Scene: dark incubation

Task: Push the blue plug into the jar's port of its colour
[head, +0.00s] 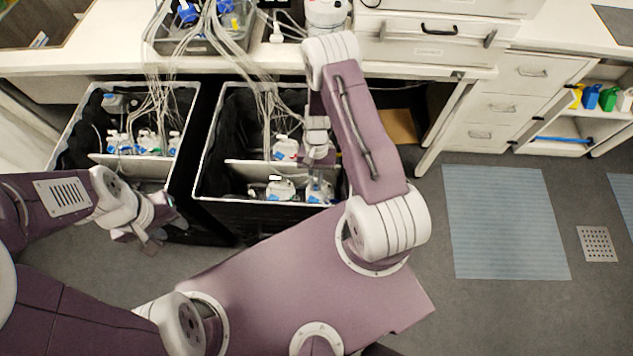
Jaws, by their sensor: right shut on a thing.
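My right gripper (318,165) reaches down into the right-hand black bin, directly above a jar (320,191) with a white top and blue parts. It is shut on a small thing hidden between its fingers. I cannot make out the blue plug or the jar's port at this size, nor whether the gripper touches the jar. My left gripper (150,238) is empty, its fingers apart, in front of the left-hand bin.
The right-hand bin (212,150) has a divider and more white-topped jars (281,188). The left-hand bin (72,135) holds several similar jars. Pale tubes (158,80) hang from the bench (120,62) into both bins. Blue mats (505,222) lie on the floor at right.

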